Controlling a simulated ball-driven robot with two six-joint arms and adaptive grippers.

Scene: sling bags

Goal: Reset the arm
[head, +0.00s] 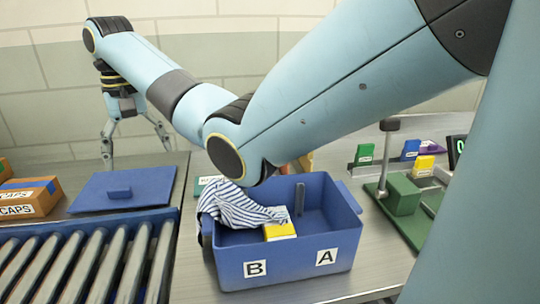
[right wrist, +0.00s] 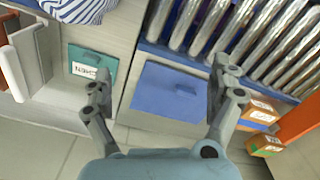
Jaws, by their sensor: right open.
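My right gripper (head: 137,145) is at the upper left of the head view, at the end of my arm, which reaches across from the right. Its fingers are spread and nothing is between them. In the right wrist view the open fingers (right wrist: 160,88) stand on either side of a blue lid (right wrist: 165,95), which lies beyond them. That flat blue lid with a small handle (head: 122,193) lies on the grey surface in the head view. My left gripper is not in view.
A blue bin (head: 285,265) marked B and A holds a striped cloth (head: 235,209) and a yellow box (head: 280,229). A roller conveyor (head: 85,262) is at the front left, with orange boxes (head: 33,197) behind it. A green stand (head: 403,196) is at right.

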